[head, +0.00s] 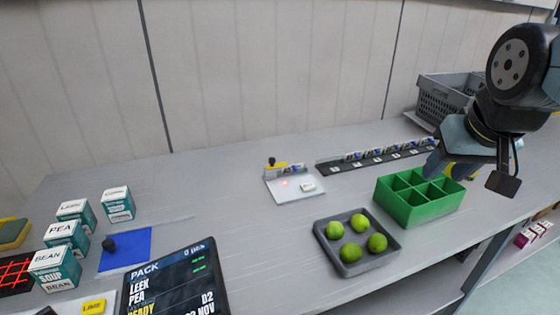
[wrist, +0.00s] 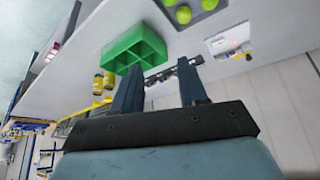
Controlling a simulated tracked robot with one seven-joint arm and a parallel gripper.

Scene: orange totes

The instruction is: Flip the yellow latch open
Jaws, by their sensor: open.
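The yellow latch (head: 277,166) is a small yellow piece at the back of a pale plate (head: 298,189) on the bench, beside a small black knob (head: 271,160). A red spot of light shows on the plate. The latch is too small to tell its exact position. In the wrist view the plate (wrist: 229,41) is at the upper right, with yellow (wrist: 248,56) at its edge. My gripper (head: 446,163) is up at the right, over the back of the green divided box and well away from the latch. Its two fingers (wrist: 160,88) are apart with nothing between them.
The green box (head: 412,210) and a grey tray (head: 352,268) of limes stand right of the plate. A black strip (head: 335,166) with small items runs behind. A grey crate (head: 448,95) is at the back right. Cartons (head: 64,233) and a screen (head: 180,285) are left.

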